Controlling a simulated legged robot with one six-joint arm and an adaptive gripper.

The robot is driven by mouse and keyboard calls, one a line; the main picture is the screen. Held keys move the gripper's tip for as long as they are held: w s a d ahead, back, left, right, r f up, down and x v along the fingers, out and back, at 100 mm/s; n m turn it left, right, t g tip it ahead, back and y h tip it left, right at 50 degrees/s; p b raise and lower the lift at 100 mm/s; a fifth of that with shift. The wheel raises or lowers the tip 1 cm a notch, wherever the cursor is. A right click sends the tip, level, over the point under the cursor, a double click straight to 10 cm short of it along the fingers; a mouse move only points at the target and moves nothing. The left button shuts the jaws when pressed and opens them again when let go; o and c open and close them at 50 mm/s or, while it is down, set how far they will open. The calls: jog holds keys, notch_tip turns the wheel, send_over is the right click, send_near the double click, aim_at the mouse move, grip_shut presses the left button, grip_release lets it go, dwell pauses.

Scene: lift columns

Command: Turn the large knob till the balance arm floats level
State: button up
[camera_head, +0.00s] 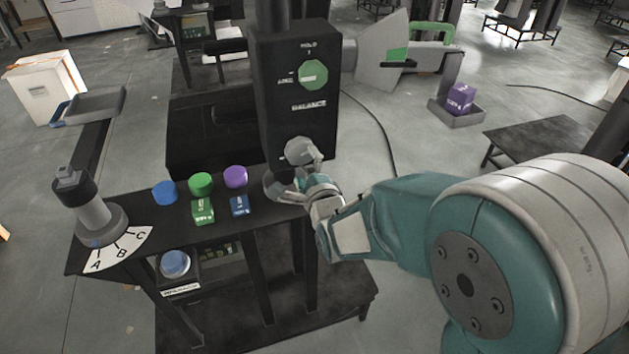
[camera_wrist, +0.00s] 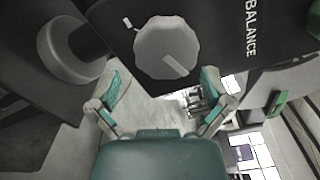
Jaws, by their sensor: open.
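The large grey faceted knob (camera_head: 300,150) sits low on the black column's front face, under the label BALANCE. In the wrist view the knob (camera_wrist: 166,48) shows a pale pointer mark, and my gripper's two fingers (camera_wrist: 161,84) are spread apart below it in the picture. No contact shows between fingers and knob. In the head view my gripper (camera_head: 304,184) is just below the knob.
A green round knob (camera_head: 313,75) is higher on the column. The black bench (camera_head: 270,228) carries a grey lever (camera_head: 92,208) by an A-B-C dial, coloured round buttons (camera_head: 201,184) and small blocks (camera_head: 203,210).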

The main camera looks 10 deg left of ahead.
jog(key=v, duration=0.7)
jog(key=shift+s+d, duration=0.2)
jog(key=shift+s, duration=0.05)
jog(key=shift+w+d, duration=0.1)
jog(key=s+d+r+n+g+h, duration=0.1)
jog(key=d+n+g+h, duration=0.2)
jog(key=d, duration=0.5)
jog(key=s+d+r+n+g+h, duration=0.1)
jog(key=s+d+r+n+h, duration=0.15)
jog(key=d+n, duration=0.45)
jog(key=s+d+n+g+h, duration=0.4)
jog(key=s+d, duration=0.6)
jog(key=s, duration=0.4)
jog(key=shift+d+r+n+g, duration=0.15)
jog(key=shift+d+n+g, duration=0.2)
jog(key=shift+n+g, duration=0.55)
